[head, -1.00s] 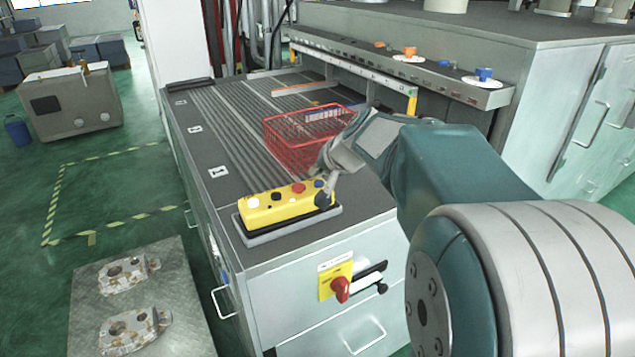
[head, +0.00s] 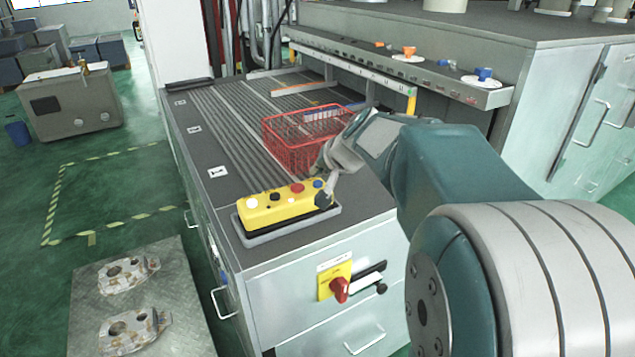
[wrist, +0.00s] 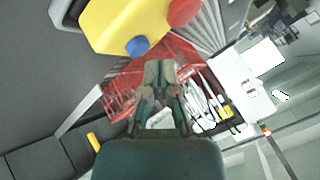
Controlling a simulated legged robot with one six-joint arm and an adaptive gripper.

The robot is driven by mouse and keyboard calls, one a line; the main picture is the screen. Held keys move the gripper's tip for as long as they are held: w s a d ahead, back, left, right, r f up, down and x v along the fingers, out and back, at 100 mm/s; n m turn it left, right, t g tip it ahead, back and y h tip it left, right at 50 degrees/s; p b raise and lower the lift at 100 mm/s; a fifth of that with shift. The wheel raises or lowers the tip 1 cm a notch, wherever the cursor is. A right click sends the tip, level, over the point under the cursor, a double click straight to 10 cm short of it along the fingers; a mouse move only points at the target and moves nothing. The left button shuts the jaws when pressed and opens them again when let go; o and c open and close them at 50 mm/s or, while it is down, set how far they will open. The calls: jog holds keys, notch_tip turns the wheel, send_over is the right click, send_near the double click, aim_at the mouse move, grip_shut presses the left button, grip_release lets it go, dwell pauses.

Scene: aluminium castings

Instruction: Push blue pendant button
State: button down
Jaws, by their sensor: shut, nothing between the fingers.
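The yellow pendant (head: 272,209) lies on a grey base at the front of the worktop in the head view. It carries white, black, red and blue buttons along its top. The blue button (head: 318,184) is at its right end and also shows in the wrist view (wrist: 138,46). My gripper (head: 324,200) is shut and empty, beside the pendant's right end. In the wrist view my gripper (wrist: 159,66) shows just below and right of the blue button. I cannot tell whether its tips touch the pendant.
A red wire basket (head: 290,150) stands on the worktop just behind the pendant. A red rotary switch (head: 340,289) is on the cabinet front. A ledge (head: 450,83) with orange and blue knobs runs along the back right. Castings (head: 128,274) lie on a floor plate at lower left.

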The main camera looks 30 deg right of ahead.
aim_at(319, 184)
jog(key=shift+f, duration=0.35)
jog(key=shift+f, duration=0.5)
dwell(0.8)
jog(key=shift+r, duration=0.9)
jog(key=shift+r, duration=2.55)
